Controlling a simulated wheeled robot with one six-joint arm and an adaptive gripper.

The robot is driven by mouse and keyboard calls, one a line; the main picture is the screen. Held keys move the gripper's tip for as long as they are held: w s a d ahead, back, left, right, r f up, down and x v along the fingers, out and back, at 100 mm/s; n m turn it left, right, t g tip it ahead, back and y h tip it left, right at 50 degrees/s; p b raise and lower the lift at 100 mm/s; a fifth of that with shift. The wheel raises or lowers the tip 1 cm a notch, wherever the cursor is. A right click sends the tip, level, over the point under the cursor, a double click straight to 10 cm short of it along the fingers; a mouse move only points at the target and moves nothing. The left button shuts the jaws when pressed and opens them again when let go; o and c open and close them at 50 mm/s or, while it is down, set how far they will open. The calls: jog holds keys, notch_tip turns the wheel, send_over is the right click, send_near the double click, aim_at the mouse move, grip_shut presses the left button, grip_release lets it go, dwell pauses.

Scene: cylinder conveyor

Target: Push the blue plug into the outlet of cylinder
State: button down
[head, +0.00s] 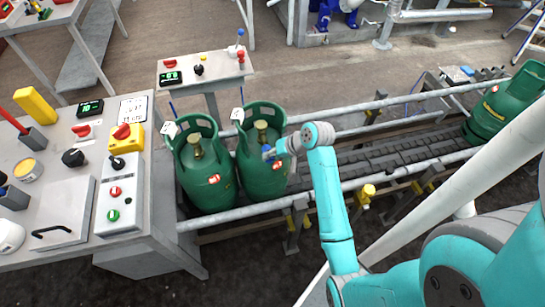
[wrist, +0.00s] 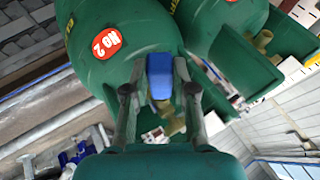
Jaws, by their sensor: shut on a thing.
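The blue plug (head: 267,152) is held at the tip of my gripper (head: 278,150), close to the brass valve (head: 262,132) of the second green cylinder (head: 262,180). In the wrist view the blue plug (wrist: 160,73) sits between the two fingers of my gripper (wrist: 160,92), which are shut on it. Behind it a green cylinder (wrist: 110,45) with a red "NO 2" label fills much of the view. The outlet itself is hidden, and I cannot tell whether the plug touches it.
Another green cylinder (head: 205,180) stands just left, near the control desk (head: 180,235). A small control panel (head: 205,68) stands behind. The conveyor's middle is clear.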

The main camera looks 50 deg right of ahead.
jog(key=shift+w+d, duration=0.4)
jog(key=shift+w, duration=0.15)
jog(key=c, duration=0.9)
grip_release()
jog(key=shift+o, duration=0.2)
jog(key=v, duration=1.2)
